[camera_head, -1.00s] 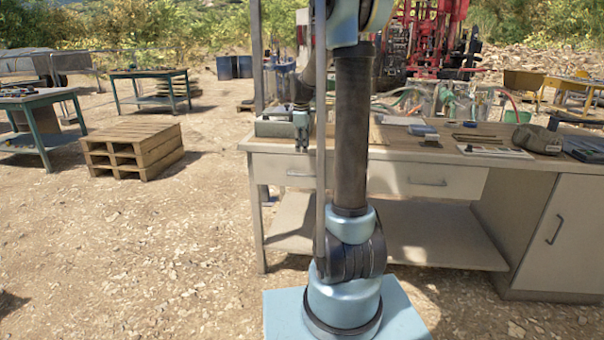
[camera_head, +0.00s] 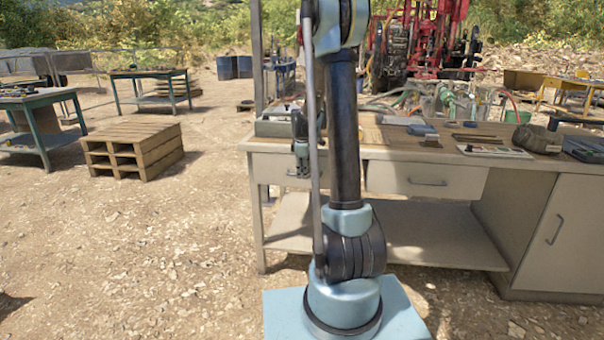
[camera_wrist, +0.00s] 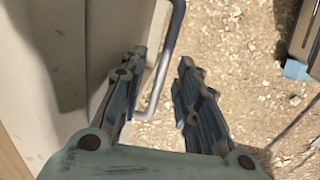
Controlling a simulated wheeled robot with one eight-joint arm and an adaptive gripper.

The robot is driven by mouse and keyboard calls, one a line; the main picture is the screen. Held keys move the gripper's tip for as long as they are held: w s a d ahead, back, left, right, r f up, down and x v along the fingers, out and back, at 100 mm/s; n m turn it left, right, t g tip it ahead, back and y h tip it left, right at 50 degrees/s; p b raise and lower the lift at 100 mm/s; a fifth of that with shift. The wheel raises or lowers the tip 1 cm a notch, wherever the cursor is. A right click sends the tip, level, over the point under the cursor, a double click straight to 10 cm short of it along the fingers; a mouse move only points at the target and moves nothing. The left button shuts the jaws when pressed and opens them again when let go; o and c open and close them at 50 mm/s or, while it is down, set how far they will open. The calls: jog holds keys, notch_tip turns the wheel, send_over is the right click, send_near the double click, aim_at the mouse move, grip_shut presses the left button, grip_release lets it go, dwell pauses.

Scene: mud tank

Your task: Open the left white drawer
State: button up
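The left white drawer (camera_head: 268,171) is under the bench top at its left end and looks shut. My arm hides part of its front. Its metal handle (camera_head: 292,174) is mostly covered by my gripper (camera_head: 302,162), which points down in front of the drawer.
The right white drawer (camera_head: 410,180) is shut beside it, and a cabinet door (camera_head: 550,235) is at the bench's right end. Tools and boxes lie on the bench top (camera_head: 385,140). A lower shelf (camera_head: 430,245) runs beneath. Gravel ground to the left is free up to a wooden pallet (camera_head: 133,148).

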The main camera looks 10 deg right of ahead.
grip_shut()
jog(key=shift+a, duration=0.2)
jog(key=shift+d, duration=0.2)
jog(key=s+a, duration=0.4)
jog(key=s, duration=1)
jog(key=s+a, duration=0.5)
jog(key=s, duration=0.9)
jog(key=shift+a, duration=0.1)
grip_release()
jog(key=shift+s, duration=0.1)
